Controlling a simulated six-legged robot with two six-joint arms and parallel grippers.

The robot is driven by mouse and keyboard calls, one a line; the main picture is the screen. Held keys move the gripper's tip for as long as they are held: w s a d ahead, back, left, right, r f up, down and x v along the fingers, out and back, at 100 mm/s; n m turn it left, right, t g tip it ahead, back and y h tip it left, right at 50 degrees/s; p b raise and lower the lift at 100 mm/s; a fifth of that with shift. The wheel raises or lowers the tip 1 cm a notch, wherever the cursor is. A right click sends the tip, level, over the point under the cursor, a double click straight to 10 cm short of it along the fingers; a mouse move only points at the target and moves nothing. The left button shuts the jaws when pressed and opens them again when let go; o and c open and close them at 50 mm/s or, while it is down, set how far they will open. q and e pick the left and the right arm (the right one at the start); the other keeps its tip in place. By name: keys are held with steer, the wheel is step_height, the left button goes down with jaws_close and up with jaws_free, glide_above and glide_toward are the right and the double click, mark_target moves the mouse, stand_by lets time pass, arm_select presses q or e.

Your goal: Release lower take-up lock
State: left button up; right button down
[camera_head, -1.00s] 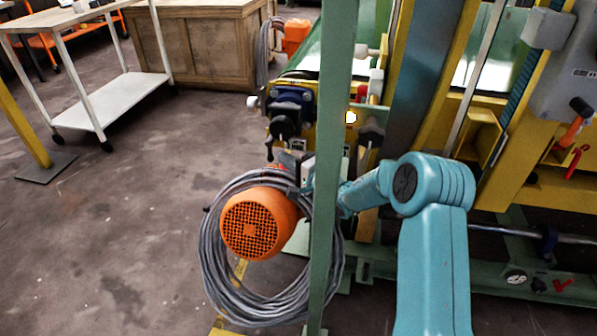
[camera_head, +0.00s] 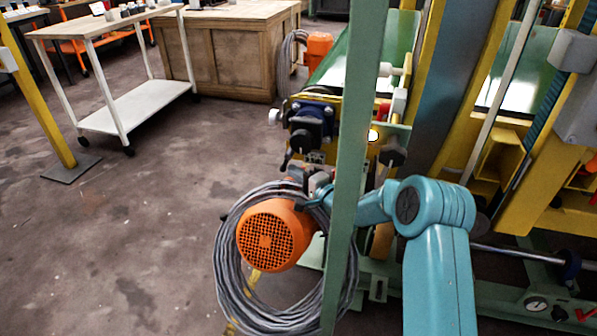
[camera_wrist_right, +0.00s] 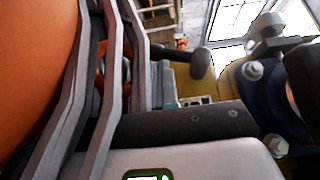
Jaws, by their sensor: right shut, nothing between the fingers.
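My right arm reaches left behind a green post (camera_head: 355,130). Its gripper (camera_head: 318,183) is shut and empty, beside the coiled grey cable and orange motor, just below the blue-and-black clamp-like unit (camera_head: 312,118) on the machine's yellow frame. A black handle (camera_head: 303,140) hangs on that unit. A second black knob (camera_head: 393,153) is right of the post. In the right wrist view, a black rounded handle (camera_wrist_right: 190,58) stands close above my dark gripper fingers (camera_wrist_right: 190,124); a dark blue bolted part (camera_wrist_right: 262,90) is at right. I cannot tell which part is the lower lock. My left gripper is not in view.
The orange motor (camera_head: 268,237) and grey cable coil (camera_head: 232,290) crowd the gripper from the left; the wrist view shows the cable (camera_wrist_right: 65,100) very close. A white trolley (camera_head: 140,102) and wooden crate (camera_head: 225,55) stand behind. The floor at left is clear.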

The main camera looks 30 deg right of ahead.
steer(key=s+d+p, duration=0.1)
steer(key=s+p, duration=0.2)
steer(key=s, duration=0.9)
steer(key=shift+d+p, duration=0.2)
steer(key=shift+p, duration=0.1)
